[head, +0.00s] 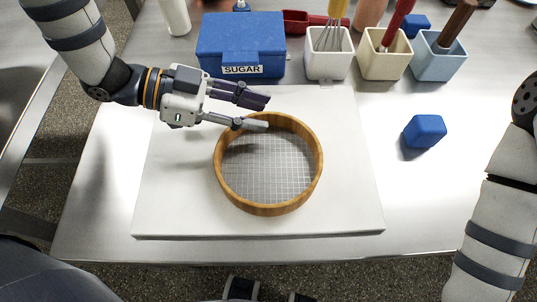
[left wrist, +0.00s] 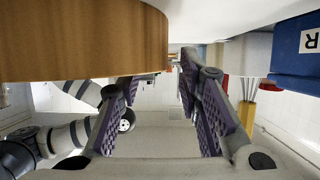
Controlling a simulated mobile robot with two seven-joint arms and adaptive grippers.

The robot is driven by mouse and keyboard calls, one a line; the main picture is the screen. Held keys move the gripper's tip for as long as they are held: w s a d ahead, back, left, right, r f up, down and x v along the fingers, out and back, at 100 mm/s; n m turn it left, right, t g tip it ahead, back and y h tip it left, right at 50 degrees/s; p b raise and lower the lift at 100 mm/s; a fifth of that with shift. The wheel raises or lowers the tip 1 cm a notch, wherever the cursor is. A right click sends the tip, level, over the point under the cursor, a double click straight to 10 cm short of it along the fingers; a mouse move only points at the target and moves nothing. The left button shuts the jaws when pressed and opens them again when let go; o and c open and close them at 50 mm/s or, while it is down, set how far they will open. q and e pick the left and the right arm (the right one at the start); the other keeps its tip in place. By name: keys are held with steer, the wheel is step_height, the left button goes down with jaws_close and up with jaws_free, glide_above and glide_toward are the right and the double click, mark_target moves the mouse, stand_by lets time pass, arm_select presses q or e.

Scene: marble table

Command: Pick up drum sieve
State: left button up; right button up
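The drum sieve (head: 268,210) is a round wooden hoop with a wire mesh bottom, lying flat on a white board (head: 180,200). My left gripper (head: 267,113) is open and empty at the sieve's far left rim. Its nearer finger overlaps that rim in the head view, while its farther finger lies beyond it. In the left wrist view the sieve's wooden wall (left wrist: 80,38) fills the upper left, beside the spread fingers (left wrist: 178,85). I cannot tell whether a finger touches it. My right arm shows at the right, but its gripper is out of the picture.
A blue SUGAR box (head: 240,40) stands behind my left gripper. White (head: 328,66), cream (head: 385,66) and light blue (head: 438,68) utensil holders stand to its right. A blue block (head: 424,131) sits right of the board. The board's near left part is clear.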

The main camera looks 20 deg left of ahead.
mark_target(267, 113)
arm_select(q)
steer(key=x, duration=0.3)
steer(key=shift+w, duration=0.15)
jaws_close()
arm_select(e)
steer(key=shift+s+f, duration=0.15)
steer(key=shift+f, duration=0.05)
